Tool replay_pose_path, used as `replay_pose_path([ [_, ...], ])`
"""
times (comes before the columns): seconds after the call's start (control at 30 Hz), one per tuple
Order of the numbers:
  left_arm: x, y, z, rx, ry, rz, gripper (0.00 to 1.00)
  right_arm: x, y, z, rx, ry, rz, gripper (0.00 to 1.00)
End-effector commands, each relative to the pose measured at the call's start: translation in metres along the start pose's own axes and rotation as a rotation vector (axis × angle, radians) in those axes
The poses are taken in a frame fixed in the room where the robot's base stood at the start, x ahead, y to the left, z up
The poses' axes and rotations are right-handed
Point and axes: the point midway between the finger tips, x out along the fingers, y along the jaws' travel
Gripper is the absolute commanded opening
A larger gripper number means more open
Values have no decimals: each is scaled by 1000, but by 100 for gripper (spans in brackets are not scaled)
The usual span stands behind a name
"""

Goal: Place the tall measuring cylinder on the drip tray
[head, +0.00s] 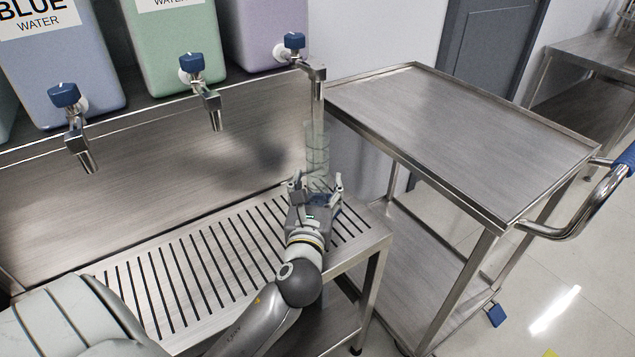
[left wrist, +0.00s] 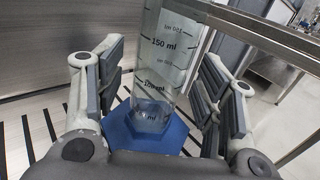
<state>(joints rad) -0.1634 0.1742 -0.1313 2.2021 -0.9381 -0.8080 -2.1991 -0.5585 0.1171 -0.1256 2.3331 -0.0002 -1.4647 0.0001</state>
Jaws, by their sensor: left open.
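The tall measuring cylinder (head: 317,150) is clear, with printed ml marks and a blue six-sided base (left wrist: 146,128) in the left wrist view. It looks upright at the right end of the slotted drip tray (head: 165,262), in line below the right-hand tap. Its base appears to rest on the tray, though the gripper partly hides the contact. My left gripper (head: 317,185) is open, with its fingers (left wrist: 163,75) on either side of the cylinder and gaps visible. My right gripper is not in view.
Blue, green and purple containers (head: 265,35) with taps (head: 318,75) stand above the tray. A steel trolley (head: 460,130) with a bare top stands close on the right. The tray's middle is clear; a metal back panel (head: 150,175) rises behind it.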

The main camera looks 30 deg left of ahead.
Motion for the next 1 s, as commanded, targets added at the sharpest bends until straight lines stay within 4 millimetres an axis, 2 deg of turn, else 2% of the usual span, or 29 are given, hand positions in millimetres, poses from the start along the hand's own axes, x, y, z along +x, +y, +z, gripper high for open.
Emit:
replay_pose_path([
  [0.3, -65, 0, -1, -1, 4, -1, 62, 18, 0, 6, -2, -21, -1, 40],
  [0.5, -94, 0, -1, -2, 2, 0, 62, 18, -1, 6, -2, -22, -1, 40],
  [0.7, -105, 0, 0, -1, -1, 0, 62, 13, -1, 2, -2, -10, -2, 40],
  [1.0, -106, 0, 1, -1, -1, 1, 62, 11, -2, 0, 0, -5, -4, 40],
])
